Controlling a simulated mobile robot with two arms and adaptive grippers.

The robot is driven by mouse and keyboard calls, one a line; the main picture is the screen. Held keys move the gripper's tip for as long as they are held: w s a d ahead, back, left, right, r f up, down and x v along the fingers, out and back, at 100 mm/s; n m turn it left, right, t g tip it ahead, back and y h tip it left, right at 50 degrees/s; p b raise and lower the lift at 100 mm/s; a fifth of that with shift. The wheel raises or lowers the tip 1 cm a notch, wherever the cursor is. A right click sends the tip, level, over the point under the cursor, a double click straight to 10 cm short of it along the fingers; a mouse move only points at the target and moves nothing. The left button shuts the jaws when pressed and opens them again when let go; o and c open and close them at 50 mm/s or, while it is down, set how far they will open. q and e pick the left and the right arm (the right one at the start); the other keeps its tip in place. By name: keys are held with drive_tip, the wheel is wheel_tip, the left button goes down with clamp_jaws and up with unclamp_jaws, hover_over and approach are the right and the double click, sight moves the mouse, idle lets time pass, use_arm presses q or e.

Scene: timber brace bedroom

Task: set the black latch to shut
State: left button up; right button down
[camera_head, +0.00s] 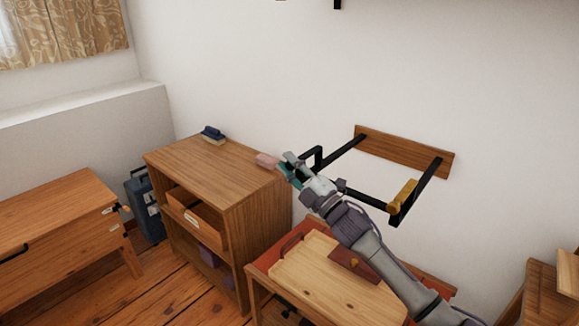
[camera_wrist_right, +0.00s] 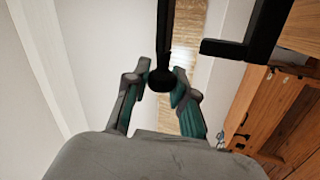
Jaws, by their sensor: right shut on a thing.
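The black latch (camera_head: 368,198) looks like a long thin bar at the front of a black wall bracket (camera_head: 421,190). In the head view it runs from the bracket's right corner leftward behind my right gripper (camera_head: 293,168). In the right wrist view the black bar (camera_wrist_right: 165,30) ends in a round knob between the fingers of my right gripper (camera_wrist_right: 160,88), which is shut on it. The bracket's left arm ends in a black hooked catch (camera_head: 318,154), and a black angled piece (camera_wrist_right: 232,49) shows right of the bar, apart from it. My left gripper is not in view.
The bracket hangs from a wooden wall board (camera_head: 400,150). A yellow-brown block (camera_head: 404,193) sits at its right arm. Below are a wooden cabinet (camera_head: 210,165) with a pink block (camera_head: 266,160) and brush-like item (camera_head: 213,135), and a low table (camera_head: 320,275) carrying a board.

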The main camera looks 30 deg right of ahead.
drive_tip(key=shift+f, duration=0.25)
drive_tip(key=c, duration=1)
unclamp_jaws()
drive_tip(key=shift+r, duration=0.1)
drive_tip(key=shift+r, duration=0.1)
